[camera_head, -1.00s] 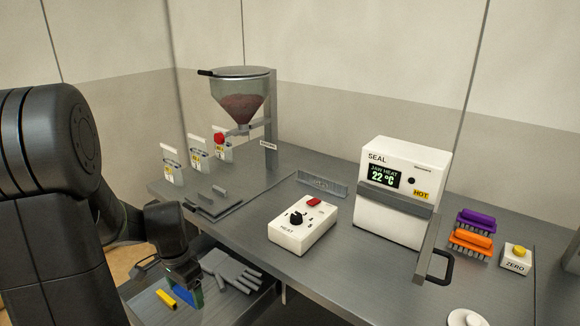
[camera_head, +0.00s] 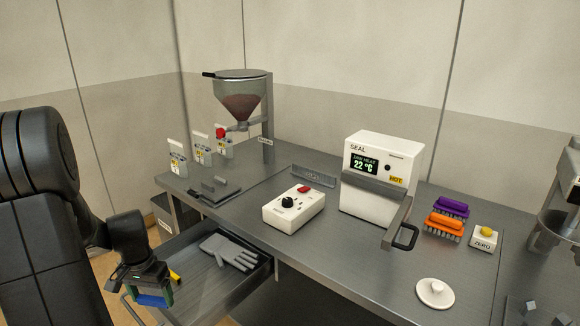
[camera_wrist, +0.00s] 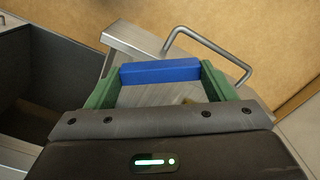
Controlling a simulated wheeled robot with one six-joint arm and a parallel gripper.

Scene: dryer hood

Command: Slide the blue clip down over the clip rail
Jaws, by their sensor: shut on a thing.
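The blue clip (camera_head: 155,300) is a straight blue bar. In the wrist view the blue clip (camera_wrist: 160,71) spans the gap between the two green fingers of my gripper (camera_wrist: 160,82). My gripper (camera_head: 150,292) is shut on it, at the lower left in the head view, near the front of the open drawer. A low grey rail with lettering (camera_head: 315,176) stands on the counter behind the heat box; its lettering is too small to read, so I cannot tell whether it is the clip rail.
The open drawer (camera_head: 262,272) holds a grey glove (camera_head: 230,250) and a yellow piece (camera_head: 174,276). The drawer handle (camera_wrist: 205,42) is close beyond the clip. On the counter stand the heat box (camera_head: 294,209), the sealer (camera_head: 376,185) and the hopper (camera_head: 240,98).

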